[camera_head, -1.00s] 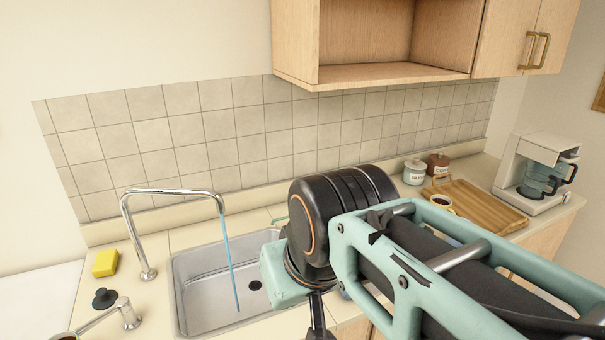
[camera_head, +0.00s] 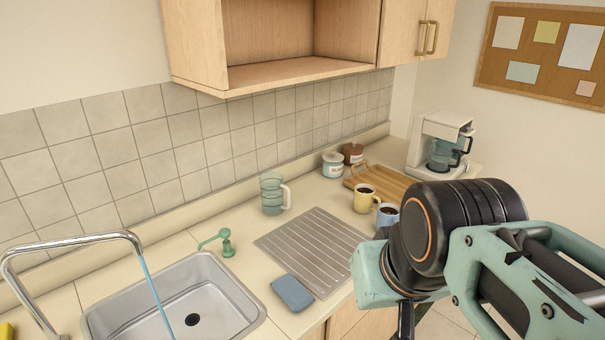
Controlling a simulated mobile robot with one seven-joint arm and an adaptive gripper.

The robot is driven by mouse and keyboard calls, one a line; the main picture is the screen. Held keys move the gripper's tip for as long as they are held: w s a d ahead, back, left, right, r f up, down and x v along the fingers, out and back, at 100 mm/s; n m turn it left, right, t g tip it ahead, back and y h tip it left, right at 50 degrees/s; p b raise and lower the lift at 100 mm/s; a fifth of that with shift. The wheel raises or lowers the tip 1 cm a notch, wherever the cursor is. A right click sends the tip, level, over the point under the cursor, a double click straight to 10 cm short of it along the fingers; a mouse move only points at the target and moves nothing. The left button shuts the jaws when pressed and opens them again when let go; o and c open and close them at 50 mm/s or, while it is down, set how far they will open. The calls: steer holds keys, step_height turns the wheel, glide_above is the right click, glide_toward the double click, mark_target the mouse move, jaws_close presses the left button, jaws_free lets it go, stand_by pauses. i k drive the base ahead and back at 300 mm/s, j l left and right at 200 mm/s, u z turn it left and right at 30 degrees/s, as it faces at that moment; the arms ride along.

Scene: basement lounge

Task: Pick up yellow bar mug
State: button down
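The yellow mug (camera_head: 364,199) stands upright on the counter, right of the drainboard and in front of the wooden tray, with dark contents showing at its top. A blue mug (camera_head: 387,215) stands close to its right and is partly hidden by my arm. My gripper (camera_head: 405,322) shows only as a dark part at the lower edge of the view, below my wrist. Its fingertips are out of clear sight, so I cannot tell whether it is open. It is apart from the yellow mug, lower and nearer to the camera.
A ribbed drainboard (camera_head: 312,250), a blue sponge (camera_head: 292,293), a clear pitcher (camera_head: 272,194) and a green soap pump (camera_head: 226,243) lie left of the mugs. The sink (camera_head: 240,312) with running tap is at lower left. Two canisters (camera_head: 333,165), a wooden tray (camera_head: 395,183) and a coffee maker (camera_head: 436,145) stand behind.

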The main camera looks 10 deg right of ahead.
mark_target(367, 201)
steer(key=z, duration=0.4)
steer(key=u, duration=0.5)
steer(key=i+l+u, duration=0.1)
steer(key=l+u, duration=0.15)
steer(key=u, duration=0.2)
steer(key=i+l+u, duration=0.1)
steer(key=l+u, duration=0.15)
steer(key=u, duration=0.2)
steer(key=l+u, duration=0.45)
steer(key=l, duration=0.3)
steer(key=l+u, duration=0.15)
steer(key=l, duration=0.35)
steer(key=k+l+u, duration=0.1)
steer(key=l, duration=0.4)
steer(key=l+u, duration=0.15)
steer(key=l, duration=0.4)
steer(key=k+l, duration=0.1)
steer(key=l, duration=0.3)
steer(key=k+l, duration=0.1)
steer(key=l, duration=0.25)
steer(key=k+l, duration=0.1)
steer(key=l, duration=0.15)
steer(key=k+l, duration=0.1)
steer(key=l+z, duration=0.05)
steer(key=l, duration=0.05)
